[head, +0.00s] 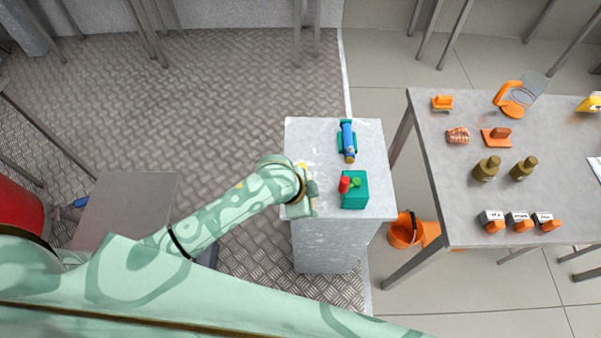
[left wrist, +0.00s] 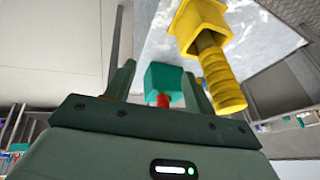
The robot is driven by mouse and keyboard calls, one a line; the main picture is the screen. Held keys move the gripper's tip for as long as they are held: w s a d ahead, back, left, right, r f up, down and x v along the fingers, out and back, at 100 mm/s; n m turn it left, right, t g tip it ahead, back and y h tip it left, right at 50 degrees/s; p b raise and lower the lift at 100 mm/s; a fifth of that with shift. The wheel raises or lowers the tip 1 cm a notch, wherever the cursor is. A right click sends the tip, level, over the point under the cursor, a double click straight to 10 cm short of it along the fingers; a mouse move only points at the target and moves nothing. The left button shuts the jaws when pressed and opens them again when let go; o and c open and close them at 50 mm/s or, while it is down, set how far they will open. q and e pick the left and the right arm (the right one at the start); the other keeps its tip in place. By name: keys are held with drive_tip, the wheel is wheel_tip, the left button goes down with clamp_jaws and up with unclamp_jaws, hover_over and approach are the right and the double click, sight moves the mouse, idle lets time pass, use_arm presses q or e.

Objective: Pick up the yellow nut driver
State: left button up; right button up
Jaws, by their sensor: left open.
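The yellow nut driver (left wrist: 222,82) shows large in the left wrist view, with a ribbed yellow handle, a brown shaft and a yellow block-shaped end. In the head view only a little yellow (head: 302,168) shows beside my left wrist, on the grey pedestal (head: 307,128); my wrist hides the rest. My left gripper (head: 312,198) is open over the pedestal's left side. In the left wrist view the nut driver lies to the right of the open fingers (left wrist: 160,78), not between them. I cannot tell whether the right finger touches it.
A teal block (head: 354,200) with a red piece and a green piece stands on the pedestal, right of my gripper. A blue tool (head: 348,137) in a teal holder lies behind it. A grey table (head: 450,205) with several objects and an orange bucket (head: 402,232) are further right.

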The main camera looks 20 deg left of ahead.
use_arm(q)
drive_tip(key=w+d+r+m+g, duration=0.2)
drive_tip(key=w+r+m, duration=0.3)
drive_tip(key=r, duration=0.5)
drive_tip(key=a+r+m+g+y, duration=0.2)
drive_tip(key=a+r+m+y, duration=0.1)
drive_tip(key=a+r+m, duration=0.2)
drive_tip(key=f+b, duration=0.1)
drive_tip(key=f, duration=0.2)
drive_tip(key=f+b, duration=0.1)
drive_tip(key=f, duration=0.2)
drive_tip(key=f+b, duration=0.1)
drive_tip(key=f, duration=0.3)
drive_tip(key=shift+w+a+b, duration=0.2)
drive_tip(key=shift+w+b, duration=0.15)
drive_tip(key=shift+b, duration=0.05)
drive_tip(key=f+b, duration=0.2)
drive_tip(key=f, duration=0.3)
drive_tip(key=shift+w+a+f+b, duration=0.15)
drive_tip(key=shift+w+a+b, duration=0.1)
drive_tip(key=shift+b, duration=0.15)
drive_tip(key=shift+s, duration=0.1)
drive_tip(key=c, duration=1.1)
